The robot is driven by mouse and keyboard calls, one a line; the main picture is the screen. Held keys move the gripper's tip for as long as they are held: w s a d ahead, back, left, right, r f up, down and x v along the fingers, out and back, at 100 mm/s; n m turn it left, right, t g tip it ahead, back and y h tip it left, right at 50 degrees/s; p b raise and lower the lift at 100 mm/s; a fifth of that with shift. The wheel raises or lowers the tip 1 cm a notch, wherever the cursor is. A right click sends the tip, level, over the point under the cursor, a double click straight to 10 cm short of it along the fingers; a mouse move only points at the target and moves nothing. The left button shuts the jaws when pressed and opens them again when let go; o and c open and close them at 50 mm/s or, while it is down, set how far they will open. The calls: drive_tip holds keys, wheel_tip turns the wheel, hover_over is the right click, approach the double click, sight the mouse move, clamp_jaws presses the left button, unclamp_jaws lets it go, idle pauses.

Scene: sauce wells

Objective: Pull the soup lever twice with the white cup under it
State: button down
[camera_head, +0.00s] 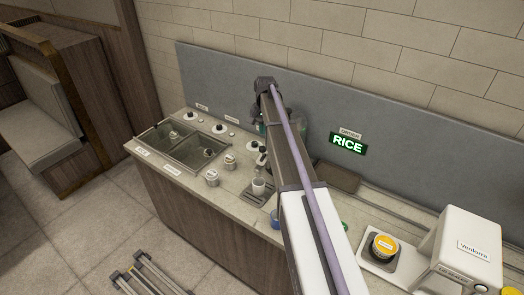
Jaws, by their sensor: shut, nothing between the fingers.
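The white cup (259,187) stands upright on a dark drip tray (248,199) at the counter's front edge, just left of my arm. A small dark and pale fitting (262,159) shows right above and behind the cup. It looks like part of the soup dispenser, but the lever itself is too small and too covered to make out. My arm crosses the middle of the view up to a dark joint at the back wall and covers much of the dispenser area. My gripper does not show; the arm seems to hide it. The cup's contents cannot be told.
Two sunken wells (168,139) and several small lidded pots, including one steel pot (212,178), lie left of the cup. A green RICE sign (348,144) is on the back panel. A white lid sealer (465,250) with a yellow-topped cup (384,246) stands at right.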

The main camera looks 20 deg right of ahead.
sight(262, 151)
drive_tip(key=f+b, duration=0.2)
drive_tip(key=f, duration=0.1)
drive_tip(key=f+b, duration=0.3)
drive_tip(key=shift+s+a, duration=0.2)
drive_tip(key=shift+s+a+f+b, duration=0.1)
drive_tip(key=shift+s+f+b, duration=0.05)
drive_tip(key=shift+b, duration=0.35)
drive_tip(key=shift+s+a, duration=0.2)
drive_tip(key=shift+d, duration=0.1)
